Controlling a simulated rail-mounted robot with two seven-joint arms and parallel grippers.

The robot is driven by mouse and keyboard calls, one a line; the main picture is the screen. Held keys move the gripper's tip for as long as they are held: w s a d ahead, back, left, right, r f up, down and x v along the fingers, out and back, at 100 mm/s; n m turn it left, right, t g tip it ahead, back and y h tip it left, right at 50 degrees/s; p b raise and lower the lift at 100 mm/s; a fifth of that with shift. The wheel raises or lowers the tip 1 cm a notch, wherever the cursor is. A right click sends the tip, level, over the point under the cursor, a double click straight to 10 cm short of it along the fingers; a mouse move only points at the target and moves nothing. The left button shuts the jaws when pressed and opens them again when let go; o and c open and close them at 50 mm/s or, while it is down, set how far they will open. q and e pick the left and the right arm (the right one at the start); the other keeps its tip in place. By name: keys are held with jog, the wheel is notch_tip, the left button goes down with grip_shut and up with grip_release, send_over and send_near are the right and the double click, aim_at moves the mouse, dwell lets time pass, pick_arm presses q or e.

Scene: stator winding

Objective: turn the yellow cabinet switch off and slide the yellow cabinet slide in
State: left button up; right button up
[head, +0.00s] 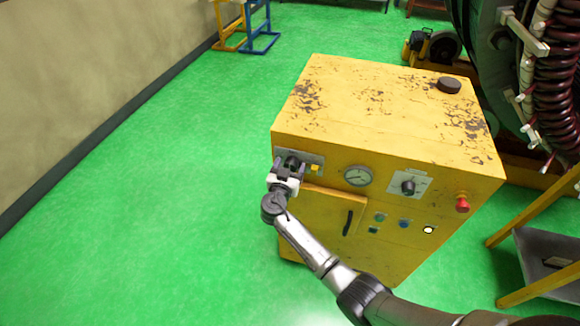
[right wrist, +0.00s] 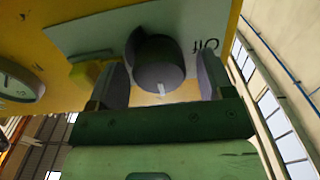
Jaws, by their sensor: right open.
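The yellow cabinet (head: 390,105) stands on the green floor, its paint worn on top. A grey plate (head: 318,158) at the upper left of its front carries a black rotary switch (head: 292,161) and a small yellow slide (head: 315,168). In the right wrist view the switch (right wrist: 156,62) has a white pointer mark, and the yellow slide (right wrist: 90,73) sits left of it. My right gripper (head: 289,168) is at the plate. In the right wrist view the open gripper (right wrist: 162,80) has one finger on each side of the switch; contact cannot be told. My left gripper is not in view.
The cabinet front also has a gauge (head: 357,175), another black knob (head: 408,187), a red button (head: 462,203), small buttons and a door with a black handle (head: 348,222). Large machinery (head: 545,70) stands at right. The floor left of the cabinet is clear.

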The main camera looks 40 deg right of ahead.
jog(key=shift+c, duration=0.5)
jog(key=c, duration=0.8)
